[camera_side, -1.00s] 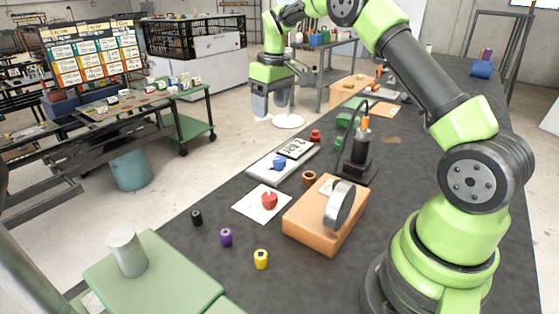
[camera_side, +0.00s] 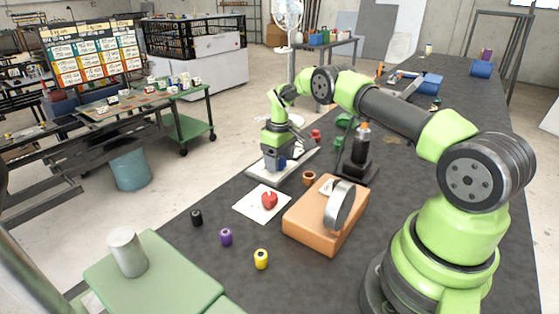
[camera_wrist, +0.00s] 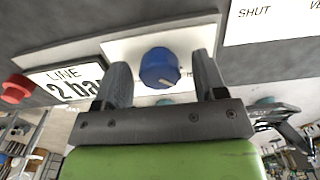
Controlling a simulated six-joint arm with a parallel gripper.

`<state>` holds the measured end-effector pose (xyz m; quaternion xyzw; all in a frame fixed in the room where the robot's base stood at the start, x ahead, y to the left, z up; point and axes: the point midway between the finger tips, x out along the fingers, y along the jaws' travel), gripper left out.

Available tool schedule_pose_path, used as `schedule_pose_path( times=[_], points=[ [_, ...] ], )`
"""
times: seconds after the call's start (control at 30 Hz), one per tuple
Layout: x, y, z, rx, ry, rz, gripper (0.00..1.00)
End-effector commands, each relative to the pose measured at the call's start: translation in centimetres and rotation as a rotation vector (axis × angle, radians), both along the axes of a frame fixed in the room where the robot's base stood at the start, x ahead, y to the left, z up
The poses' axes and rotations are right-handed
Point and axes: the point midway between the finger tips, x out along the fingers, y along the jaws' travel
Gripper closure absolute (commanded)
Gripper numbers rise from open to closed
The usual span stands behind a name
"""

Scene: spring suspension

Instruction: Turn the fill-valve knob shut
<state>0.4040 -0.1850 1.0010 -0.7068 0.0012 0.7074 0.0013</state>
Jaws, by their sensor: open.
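The blue knob (camera_wrist: 159,68) sits on a white plate (camera_wrist: 125,47) in the wrist view, with a pale pointer mark near its lower right edge. My gripper (camera_wrist: 161,62) is open, with one finger on each side of the knob and a visible gap on both sides. Whether either finger touches it cannot be told. In the side view my gripper (camera_side: 284,160) is low over the white board (camera_side: 258,171), and the blue knob is mostly hidden behind the fingers. Lettering beside the knob is largely covered by the right finger.
A "LINE 2 bar" display (camera_wrist: 66,82) and a red part (camera_wrist: 16,88) lie left of the knob in the wrist view. A "SHUT" card (camera_wrist: 265,18) is at upper right. In the side view a black stand (camera_side: 360,155) and an orange block (camera_side: 310,222) are nearby.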

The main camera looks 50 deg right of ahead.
Motion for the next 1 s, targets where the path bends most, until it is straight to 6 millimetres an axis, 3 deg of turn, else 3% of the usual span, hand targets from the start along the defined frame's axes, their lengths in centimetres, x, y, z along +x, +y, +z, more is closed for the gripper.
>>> schedule_pose_path(
  times=[0.37, 0.57, 1.0],
  points=[
    [0.0, 0.01, -0.61, 0.0, 0.0, -0.001, 0.37],
    [-0.01, 0.02, -0.59, 0.0, 0.0, -0.001, 0.83],
    [0.02, 0.04, -0.57, 0.001, 0.0, -0.078, 0.84]
  ],
)
